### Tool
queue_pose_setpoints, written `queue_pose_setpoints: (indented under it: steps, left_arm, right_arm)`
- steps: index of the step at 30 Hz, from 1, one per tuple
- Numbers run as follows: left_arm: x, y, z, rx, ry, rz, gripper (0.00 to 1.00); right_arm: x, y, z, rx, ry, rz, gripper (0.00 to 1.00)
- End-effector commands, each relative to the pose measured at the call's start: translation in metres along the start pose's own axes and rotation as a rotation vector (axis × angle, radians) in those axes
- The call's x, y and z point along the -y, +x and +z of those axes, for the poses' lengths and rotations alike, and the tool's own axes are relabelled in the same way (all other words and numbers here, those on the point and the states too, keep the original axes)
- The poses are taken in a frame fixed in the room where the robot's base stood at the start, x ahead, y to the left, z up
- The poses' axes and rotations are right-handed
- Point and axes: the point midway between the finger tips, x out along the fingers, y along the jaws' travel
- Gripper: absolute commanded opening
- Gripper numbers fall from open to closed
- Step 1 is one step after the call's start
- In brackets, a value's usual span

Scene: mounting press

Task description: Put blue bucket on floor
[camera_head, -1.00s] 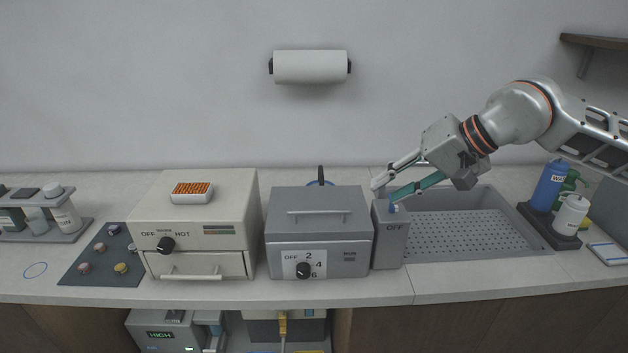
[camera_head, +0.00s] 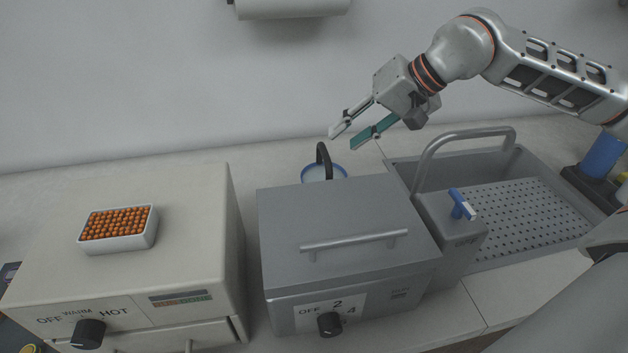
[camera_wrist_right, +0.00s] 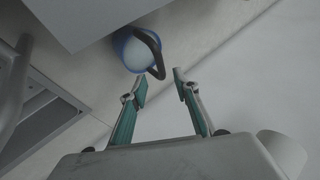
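The blue bucket (camera_head: 338,171) stands on the counter behind the grey box-shaped machine, which hides most of it. Its blue rim and raised black handle show. In the right wrist view the bucket (camera_wrist_right: 130,50) has a blue rim, a white inside or content, and the dark handle across its side. My right gripper (camera_head: 344,139) is open and empty, above and just right of the handle. In the right wrist view its open fingertips (camera_wrist_right: 162,80) are close to the bucket and handle; I cannot tell whether they touch. My left gripper is not in view. The floor is not in view.
The grey machine (camera_head: 340,230) stands in front of the bucket. A cream heater (camera_head: 130,260) with a tray of orange beads (camera_head: 118,228) is at left. A sink (camera_head: 520,205) with a tall faucet (camera_head: 460,133) is at right. A paper roll (camera_head: 290,8) hangs on the wall.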

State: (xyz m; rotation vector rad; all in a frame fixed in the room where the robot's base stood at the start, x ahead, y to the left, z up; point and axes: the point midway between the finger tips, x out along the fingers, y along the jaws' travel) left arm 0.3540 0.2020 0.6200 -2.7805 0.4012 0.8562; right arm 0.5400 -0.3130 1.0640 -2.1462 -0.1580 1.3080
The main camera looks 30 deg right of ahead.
Motion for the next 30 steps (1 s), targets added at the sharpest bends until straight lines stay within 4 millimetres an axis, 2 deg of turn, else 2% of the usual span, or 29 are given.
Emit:
queue_pose_setpoints:
  steps: [1, 3, 11, 21, 30]
  left_arm:
    - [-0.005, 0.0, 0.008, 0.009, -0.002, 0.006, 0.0]
    - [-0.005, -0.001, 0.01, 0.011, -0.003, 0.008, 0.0]
    - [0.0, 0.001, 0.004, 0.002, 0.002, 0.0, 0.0]
    - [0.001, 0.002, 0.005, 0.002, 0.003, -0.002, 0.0]
    - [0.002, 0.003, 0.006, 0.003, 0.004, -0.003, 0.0]
  right_arm:
    - [-0.003, 0.007, 0.002, 0.004, 0.002, 0.002, 0.3]
    - [-0.004, 0.011, 0.002, 0.006, 0.002, 0.002, 0.3]
    - [-0.002, 0.035, 0.002, 0.004, 0.001, 0.001, 0.3]
    - [0.001, 0.079, 0.005, 0.004, 0.002, 0.001, 0.3]
    - [0.0, 0.082, 0.004, 0.002, 0.002, 0.001, 0.3]
